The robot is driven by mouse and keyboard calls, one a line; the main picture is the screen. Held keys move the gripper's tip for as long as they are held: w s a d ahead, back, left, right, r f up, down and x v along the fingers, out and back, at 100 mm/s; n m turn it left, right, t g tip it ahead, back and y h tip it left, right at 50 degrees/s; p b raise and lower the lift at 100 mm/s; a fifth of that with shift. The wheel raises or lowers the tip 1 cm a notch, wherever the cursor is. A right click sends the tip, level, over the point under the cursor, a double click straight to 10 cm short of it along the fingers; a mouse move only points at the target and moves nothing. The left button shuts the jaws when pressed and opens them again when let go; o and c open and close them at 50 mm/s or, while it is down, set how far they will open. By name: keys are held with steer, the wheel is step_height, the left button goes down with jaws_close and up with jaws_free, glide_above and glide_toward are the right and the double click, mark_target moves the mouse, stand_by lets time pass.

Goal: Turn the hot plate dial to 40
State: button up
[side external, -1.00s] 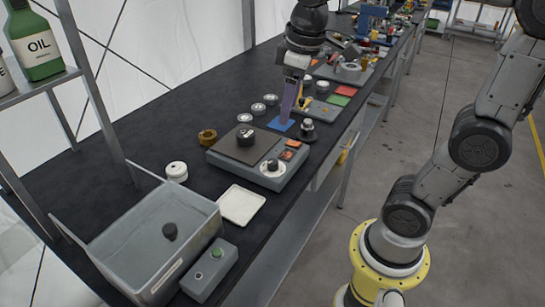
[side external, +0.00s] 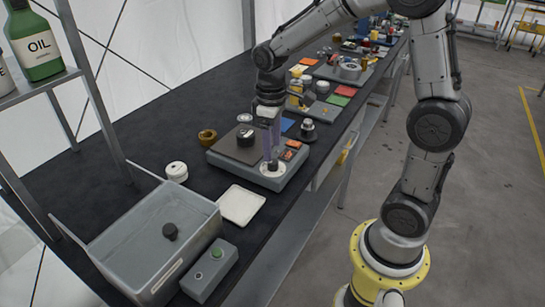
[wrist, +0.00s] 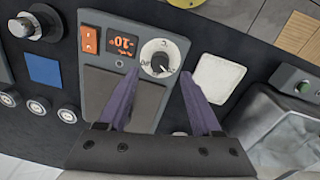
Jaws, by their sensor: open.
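The grey hot plate (side external: 222,163) stands on the black bench with a dark top plate. An orange display (wrist: 124,43) on the hot plate seems to read -10°. An orange switch (wrist: 89,38) sits beside it. My gripper (wrist: 155,78) is open and empty, its purple fingers pointing down at the dial.
A white tray (side external: 241,204) and a grey bin (side external: 150,245) are at the front left. A knobbed metal piece (side external: 308,130) and a blue square (side external: 287,124) lie just behind the hot plate.

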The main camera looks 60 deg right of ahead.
mark_target(273, 161)
steer(key=shift+d+f, duration=0.1)
steer(key=shift+f, duration=2.2)
jaws_close()
